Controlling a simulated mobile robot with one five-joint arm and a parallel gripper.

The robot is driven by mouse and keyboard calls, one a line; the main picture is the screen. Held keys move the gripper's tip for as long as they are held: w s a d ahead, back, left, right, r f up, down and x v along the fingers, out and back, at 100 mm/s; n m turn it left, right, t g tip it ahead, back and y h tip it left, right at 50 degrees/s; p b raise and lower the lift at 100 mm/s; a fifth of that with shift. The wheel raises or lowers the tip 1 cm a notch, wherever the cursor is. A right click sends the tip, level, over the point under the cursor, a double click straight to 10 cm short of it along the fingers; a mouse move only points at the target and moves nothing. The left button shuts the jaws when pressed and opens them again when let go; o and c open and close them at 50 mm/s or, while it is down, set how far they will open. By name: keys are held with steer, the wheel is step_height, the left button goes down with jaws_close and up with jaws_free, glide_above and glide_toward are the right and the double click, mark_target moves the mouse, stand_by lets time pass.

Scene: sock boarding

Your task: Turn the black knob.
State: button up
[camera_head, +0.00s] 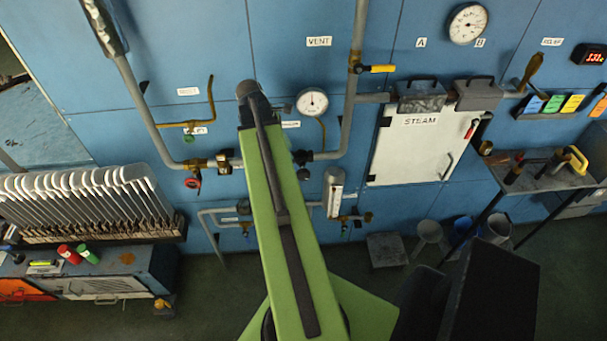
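A small dark round knob (303,174) shows just right of my green arm, below the pipe joint on the blue wall panel. A second dark round fitting (301,157) sits just above it on the pipe. I cannot tell for sure which is the black knob. My arm reaches up the middle of the view and covers part of the pipework. Its far end is a grey joint in front of the panel, left of a round white gauge (312,102). My gripper's fingers do not show.
A white STEAM door (415,150) is right of centre, with a pipe running above it. A yellow-handled valve (382,68) and a red valve (193,182) stick out. A rack of white boards (85,190) stands left. A dark table (540,180) stands right.

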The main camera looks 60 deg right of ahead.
mark_target(301, 171)
steer(key=b+x, duration=1)
steer(key=x, duration=0.3)
steer(key=shift+w+f+b, duration=0.15)
steer(key=shift+f+b, duration=0.05)
steer(key=shift+b, duration=0.2)
steer(key=shift+s+d+f+b, duration=0.15)
steer(key=shift+s+f+b, duration=0.1)
steer(key=shift+f+b, duration=0.25)
steer(key=shift+c, duration=0.3)
jaws_close()
steer(key=shift+d+r, duration=0.1)
steer(key=shift+d, duration=0.25)
steer(key=shift+a, duration=0.25)
steer(key=shift+t, duration=0.3)
